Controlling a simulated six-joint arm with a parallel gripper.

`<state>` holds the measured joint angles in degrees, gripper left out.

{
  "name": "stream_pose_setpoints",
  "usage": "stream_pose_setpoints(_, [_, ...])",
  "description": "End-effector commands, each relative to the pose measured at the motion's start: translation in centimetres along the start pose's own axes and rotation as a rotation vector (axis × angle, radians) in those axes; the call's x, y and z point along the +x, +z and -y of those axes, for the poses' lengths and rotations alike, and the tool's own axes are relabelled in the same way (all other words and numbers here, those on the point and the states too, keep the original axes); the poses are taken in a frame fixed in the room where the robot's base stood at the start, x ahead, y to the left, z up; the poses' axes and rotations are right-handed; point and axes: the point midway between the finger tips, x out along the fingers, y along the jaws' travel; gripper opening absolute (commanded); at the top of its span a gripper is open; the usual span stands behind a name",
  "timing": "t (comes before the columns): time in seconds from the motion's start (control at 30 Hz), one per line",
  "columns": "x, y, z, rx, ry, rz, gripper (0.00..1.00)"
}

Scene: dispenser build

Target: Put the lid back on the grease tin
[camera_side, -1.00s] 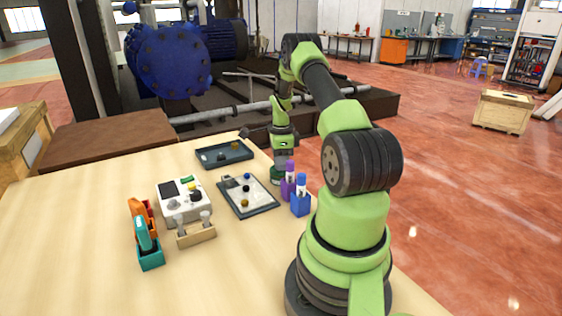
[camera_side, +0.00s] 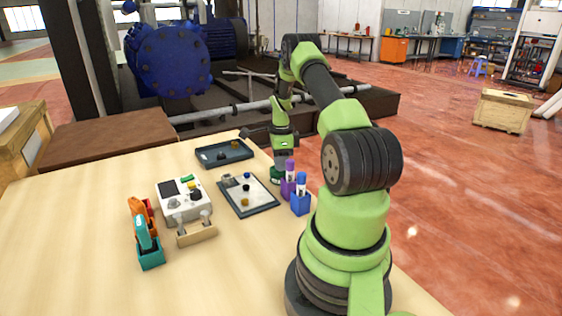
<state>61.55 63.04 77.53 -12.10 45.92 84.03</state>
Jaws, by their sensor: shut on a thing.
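My gripper (camera_side: 281,165) points down at the far right edge of the table, behind the purple and blue holders. Its fingers are small in this view and seem shut at a dark green round thing (camera_side: 275,175), which looks like the grease tin or its lid. I cannot tell tin and lid apart here. The gripper and the purple holder partly hide this spot. Whether the lid touches the tin cannot be made out.
A purple holder (camera_side: 288,187) and a blue holder (camera_side: 300,205) stand close in front of my gripper. A tray with small parts (camera_side: 262,208), a dark tray (camera_side: 208,163), a white control box (camera_side: 170,212) and a teal holder (camera_side: 151,260) lie left. The front table is clear.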

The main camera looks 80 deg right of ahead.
Motion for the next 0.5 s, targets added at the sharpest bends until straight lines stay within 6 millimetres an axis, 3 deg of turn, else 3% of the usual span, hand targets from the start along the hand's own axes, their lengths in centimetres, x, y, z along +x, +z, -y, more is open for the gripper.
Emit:
stream_pose_setpoints(0.27, [0.01, 0.00, 0.01, 0.000, 0.000, 0.000, 0.00])
stream_pose_setpoints(0.3, [0.01, 0.00, 0.01, 0.000, 0.000, 0.000, 0.24])
stream_pose_setpoints(0.4, [0.01, 0.00, 0.01, 0.000, 0.000, 0.000, 0.47])
stream_pose_setpoints(0.5, [0.01, 0.00, 0.01, 0.000, 0.000, 0.000, 0.47])
